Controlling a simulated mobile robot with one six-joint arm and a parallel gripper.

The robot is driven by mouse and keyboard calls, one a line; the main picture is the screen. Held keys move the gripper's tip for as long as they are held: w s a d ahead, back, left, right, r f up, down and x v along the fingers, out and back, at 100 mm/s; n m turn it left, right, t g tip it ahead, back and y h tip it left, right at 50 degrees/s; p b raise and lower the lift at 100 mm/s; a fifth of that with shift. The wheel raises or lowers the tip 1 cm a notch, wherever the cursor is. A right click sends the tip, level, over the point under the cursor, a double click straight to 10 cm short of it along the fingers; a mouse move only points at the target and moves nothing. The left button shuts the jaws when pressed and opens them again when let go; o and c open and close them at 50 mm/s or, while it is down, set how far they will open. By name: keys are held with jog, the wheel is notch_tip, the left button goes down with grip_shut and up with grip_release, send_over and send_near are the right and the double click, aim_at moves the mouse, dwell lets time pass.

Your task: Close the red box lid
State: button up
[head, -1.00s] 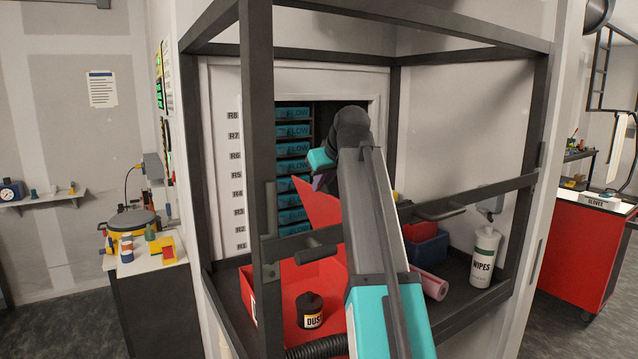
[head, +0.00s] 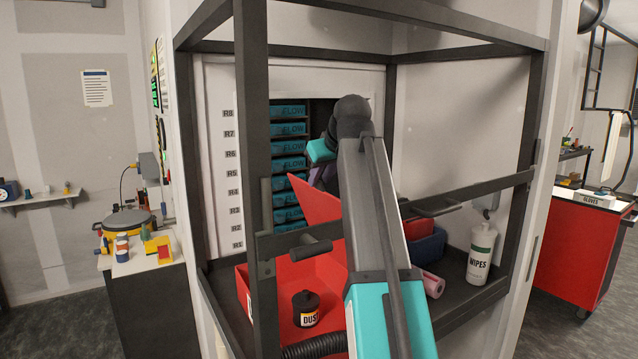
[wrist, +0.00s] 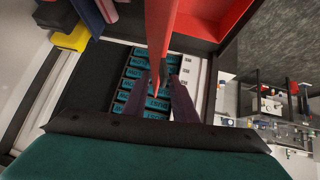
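The red box (head: 283,270) sits on the dark bench inside the frame, at lower centre in the head view. Its lid (head: 312,204) stands raised and tilted. In the wrist view the lid (wrist: 159,35) shows nearly edge-on, as a narrow red strip coming down from the top. My gripper (wrist: 159,78) is open, with one purple finger on each side of the lid's edge. I cannot tell whether either finger touches it. In the head view my arm hides most of the gripper and part of the box.
A black jar labelled DUST (head: 306,308) is at the box. A blue bin (head: 428,247), a pink roll (head: 432,284) and a wipes bottle (head: 481,255) stand to the right. Dark frame bars cross in front. A rack of blue FLOW trays (head: 288,146) is behind.

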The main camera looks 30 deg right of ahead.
jog(key=v, duration=1.1)
jog(key=shift+s, duration=0.15)
jog(key=shift+s+a, duration=0.1)
dwell(0.5)
